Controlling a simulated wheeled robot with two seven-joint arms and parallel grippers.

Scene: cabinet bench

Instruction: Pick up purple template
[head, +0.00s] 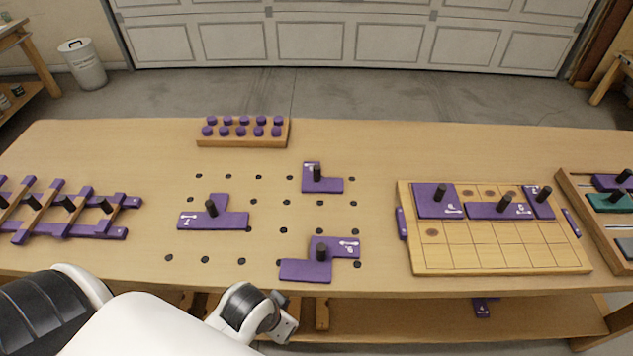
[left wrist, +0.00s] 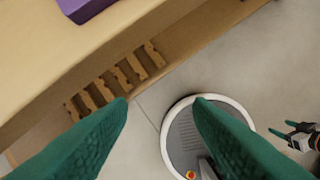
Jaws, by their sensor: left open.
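Several purple templates with black knobs are in the head view; I cannot tell which one the task means. On the bench are a T-shaped one (head: 226,220), an L-shaped one (head: 327,185) and a stepped one (head: 303,270). My left gripper (left wrist: 162,106) is open and empty, pointing down past the bench's front edge over the floor. A purple piece (left wrist: 85,8) shows at the top of the left wrist view, apart from it. My right gripper (left wrist: 282,130) looks open and empty at right.
A wooden grid board (head: 480,260) holds several purple pieces. A peg block (head: 240,142) stands at the back, a purple-and-wood lattice (head: 60,208) at left, a wooden tray (head: 590,222) at right. Notched wooden pieces (left wrist: 115,78) lie on the lower shelf. The bench's back right is clear.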

